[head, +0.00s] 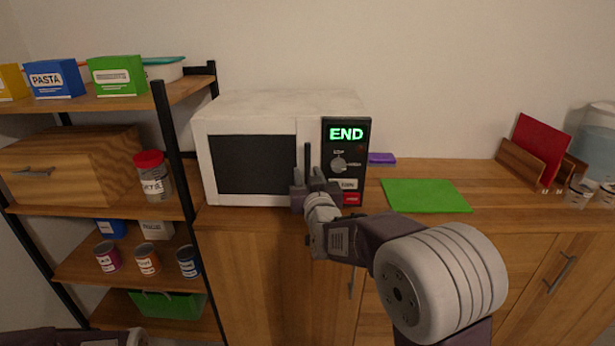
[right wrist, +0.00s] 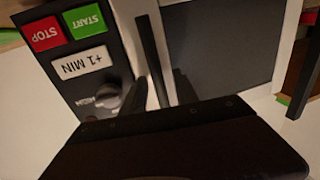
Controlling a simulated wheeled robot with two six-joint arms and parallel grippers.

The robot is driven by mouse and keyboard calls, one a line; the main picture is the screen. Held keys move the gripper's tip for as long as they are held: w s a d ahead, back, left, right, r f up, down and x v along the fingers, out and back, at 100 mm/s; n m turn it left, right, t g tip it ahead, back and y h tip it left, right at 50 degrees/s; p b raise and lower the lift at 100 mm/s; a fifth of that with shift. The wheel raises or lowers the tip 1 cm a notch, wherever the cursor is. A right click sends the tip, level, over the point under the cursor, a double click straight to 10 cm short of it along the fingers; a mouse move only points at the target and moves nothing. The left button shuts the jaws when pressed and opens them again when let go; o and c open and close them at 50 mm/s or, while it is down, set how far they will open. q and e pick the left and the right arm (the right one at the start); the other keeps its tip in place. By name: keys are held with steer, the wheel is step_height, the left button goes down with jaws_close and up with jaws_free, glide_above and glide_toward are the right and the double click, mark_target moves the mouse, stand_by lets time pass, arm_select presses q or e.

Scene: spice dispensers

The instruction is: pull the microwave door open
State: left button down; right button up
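The white microwave (head: 250,105) stands on the wooden counter with its dark-windowed door (head: 250,165) shut. Its black vertical handle (head: 308,158) is at the door's right edge, beside the control panel showing "END" (head: 346,134). My right gripper (head: 315,180) is in front of the lower part of the handle. In the right wrist view, the handle (right wrist: 151,55) runs down between the two dark fingers of my right gripper (right wrist: 161,90). The fingers are apart, with a gap beside the handle. My left gripper is out of view; only part of my left arm shows at the bottom left.
A shelf rack (head: 165,120) with boxes, jars and cans stands left of the microwave. A green mat (head: 425,195) and a purple item (head: 382,158) lie on the counter (head: 480,175) to the right. A wooden holder with a red item (head: 540,147) stands farther right.

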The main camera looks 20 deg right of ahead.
steer(key=shift+w, duration=0.15)
jaws_close()
stand_by(1.4)
